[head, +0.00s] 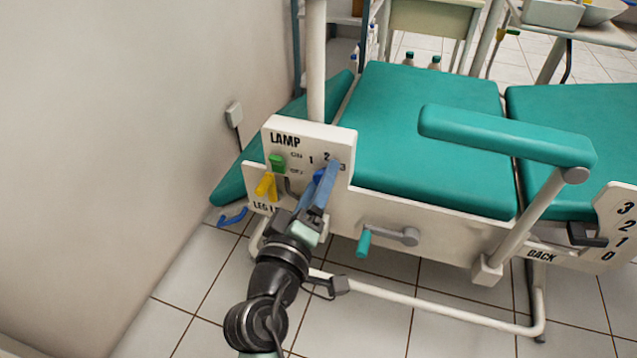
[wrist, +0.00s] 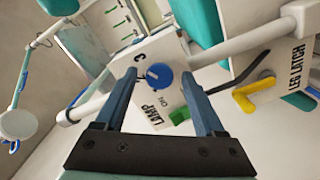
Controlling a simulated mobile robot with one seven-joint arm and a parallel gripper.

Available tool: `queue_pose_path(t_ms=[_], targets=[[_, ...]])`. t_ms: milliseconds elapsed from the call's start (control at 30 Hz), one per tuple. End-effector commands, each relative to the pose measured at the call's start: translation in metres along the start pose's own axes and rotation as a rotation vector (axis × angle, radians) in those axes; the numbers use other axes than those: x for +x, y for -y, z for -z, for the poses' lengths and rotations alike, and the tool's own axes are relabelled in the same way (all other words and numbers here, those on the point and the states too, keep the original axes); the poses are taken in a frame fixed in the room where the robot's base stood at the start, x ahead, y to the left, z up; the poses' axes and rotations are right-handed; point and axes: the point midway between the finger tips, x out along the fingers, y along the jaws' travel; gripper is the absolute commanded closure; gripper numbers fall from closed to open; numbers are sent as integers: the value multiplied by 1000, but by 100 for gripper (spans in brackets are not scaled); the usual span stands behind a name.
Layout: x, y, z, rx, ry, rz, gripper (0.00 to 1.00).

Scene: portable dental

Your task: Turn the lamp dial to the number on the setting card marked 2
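The white lamp panel (head: 305,137) stands at the near left corner of the teal chair, with LAMP and the numbers 1, 2 and 3 on it. The blue round dial (wrist: 159,78) shows in the wrist view on this panel. In the head view my gripper (head: 325,178) is in front of the panel and hides most of the dial and part of the 3. In the wrist view my gripper (wrist: 159,73) is open, one finger on each side of the dial, with small gaps. The dial's setting cannot be read. I cannot make out any setting card marked 2.
A green switch (head: 277,162) by ON and OFF sits left of the dial. A yellow leg latch lever (head: 266,186) is below it. A teal-handled crank (head: 364,243) and an armrest (head: 505,137) are to the right. A wall is at the left.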

Motion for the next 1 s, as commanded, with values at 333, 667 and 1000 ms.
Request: queue_pose_path(t_ms=[333,667,1000], targets=[[-10,-1,0,-3,0,0,29],[-73,0,0,-3,-1,5,29],[-124,0,0,-1,-1,2,29]])
